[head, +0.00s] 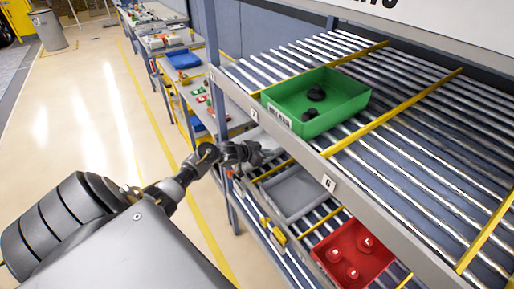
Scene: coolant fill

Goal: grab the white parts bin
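My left gripper (268,155) reaches in from the left at the front edge of the roller rack, between its upper and lower levels. Its fingers are small and dark here, so I cannot tell whether they are open or shut. A whitish-grey bin (262,143) shows on the lower level right behind the gripper, partly hidden by it and by the upper shelf edge. I cannot tell whether the gripper touches it. A light grey, empty-looking bin (297,193) sits nearer on the same level. My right gripper is not in view.
A green bin (318,105) with dark parts stands on the upper rollers. The upper shelf's front rail (345,195) overhangs the lower bins. The aisle floor (95,110) at left is clear.

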